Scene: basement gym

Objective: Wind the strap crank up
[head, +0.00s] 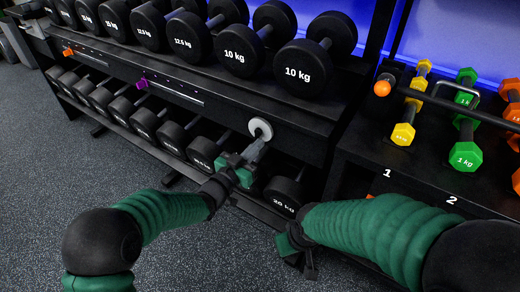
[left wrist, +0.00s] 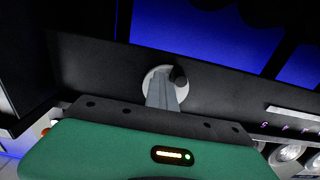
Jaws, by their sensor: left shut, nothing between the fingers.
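A pale round disc (head: 261,127) with a dark knob, which looks like the strap crank, sits on the front face of the black rack. It also shows in the left wrist view (left wrist: 152,76), with its dark knob (left wrist: 179,76) at the right side. My left gripper (head: 259,146) is shut and empty, its grey fingers just below the disc in the head view. In the left wrist view the fingers (left wrist: 162,90) overlap the disc's lower middle; I cannot tell whether they touch it. My right gripper (head: 300,258) is low beside the rack, its fingers mostly unclear.
Black dumbbells (head: 240,52) fill the rack's upper and lower shelves. An orange knob (head: 68,52) and a purple knob (head: 142,84) stick out from its front. At right, a shelf (head: 350,148) holds coloured dumbbells and an orange ball (head: 382,88). The floor (head: 60,165) at left is clear.

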